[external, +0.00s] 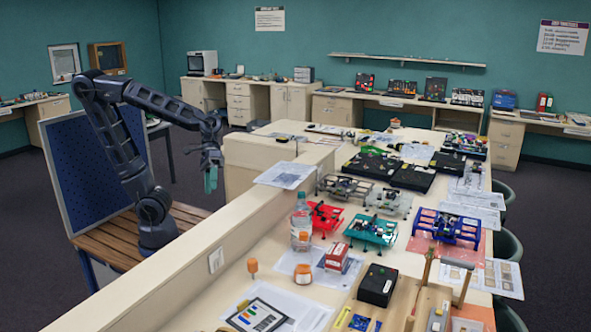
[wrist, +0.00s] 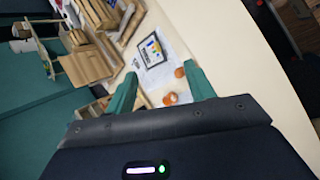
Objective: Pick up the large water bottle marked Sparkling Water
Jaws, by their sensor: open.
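A clear water bottle (external: 301,224) with a pale blue cap and an orange band stands upright on the long cream table in the external view. Its label is too small to read. My gripper (external: 210,182) hangs in the air to the left of the bottle and higher in the picture, apart from it. In the wrist view my gripper (wrist: 160,72) shows two teal fingers spread apart with nothing held between them. I cannot make out the bottle in the wrist view.
Orange-lidded jars (external: 303,274), a red-and-white box (external: 336,258) and a red frame model (external: 324,218) stand near the bottle. A raised cream ledge (external: 230,232) runs between my arm and the table items. A tablet (wrist: 153,50) lies on paper.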

